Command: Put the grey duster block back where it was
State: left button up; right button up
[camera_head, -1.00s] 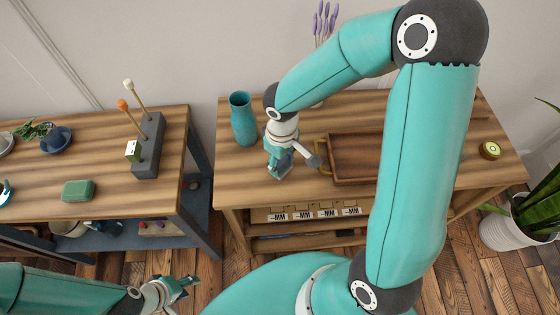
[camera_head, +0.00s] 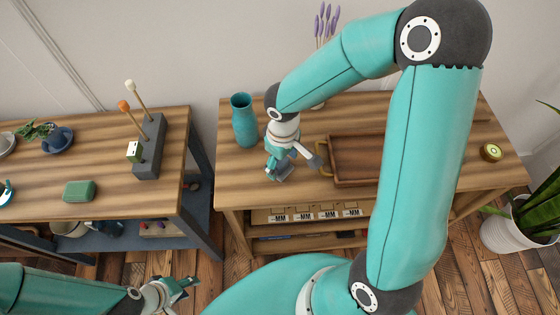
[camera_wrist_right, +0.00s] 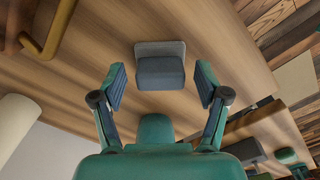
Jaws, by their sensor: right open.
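The grey duster block (camera_wrist_right: 160,68) sits on the wooden bench top in the right wrist view. It is dark blue-grey with a paler grey layer at its far side. My right gripper (camera_wrist_right: 161,84) is open, with one finger on each side below the block and visible gaps to it. In the head view my right gripper (camera_head: 296,163) is over the front left of the right bench, and the block (camera_head: 283,173) shows partly beside its fingers. My left gripper (camera_head: 182,289) hangs low at the left, apart from the benches; its jaw gap is unclear.
A teal vase (camera_head: 244,121) stands behind my right gripper. A wooden tray (camera_head: 346,184) with a brass handle lies just right of it. A gap separates the benches.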

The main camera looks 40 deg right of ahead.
aim_at(283, 163)
notch_tip(283, 163, up, 12)
jog(key=p, duration=0.1)
jog(key=shift+f, duration=0.2)
jog(key=shift+s, duration=0.1)
dwell(0.4)
